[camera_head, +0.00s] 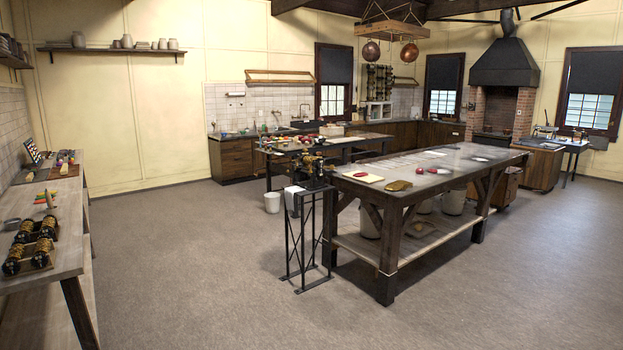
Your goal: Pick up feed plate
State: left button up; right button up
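I cannot make out a feed plate for certain at this distance. A small brass and dark roller machine (312,168) stands on a tall black metal stand (308,240), at the near left corner of the big central table. A pale thing (293,197) is at the machine's left side; I cannot tell what it is. Pairs of brass rollers with black ends (30,250) lie on the wooden bench at the left edge. Neither of my grippers is in view.
The wooden left bench (70,215) runs along the wall. The dark-topped central table (440,172) holds a board, a red piece and a brown piece. The grey floor (190,270) between bench and stand is clear.

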aim_at(397, 185)
jog(key=i, duration=2.7)
jog(key=i+z, duration=0.15)
jog(key=i, duration=0.35)
jog(key=i+j+z, duration=0.1)
jog(key=i, duration=0.35)
jog(key=i+j+z, duration=0.15)
jog(key=i, duration=0.3)
jog(key=i+j+z, duration=0.15)
jog(key=i, duration=0.35)
jog(key=i+j+z, duration=1.25)
jog(key=j, duration=0.35)
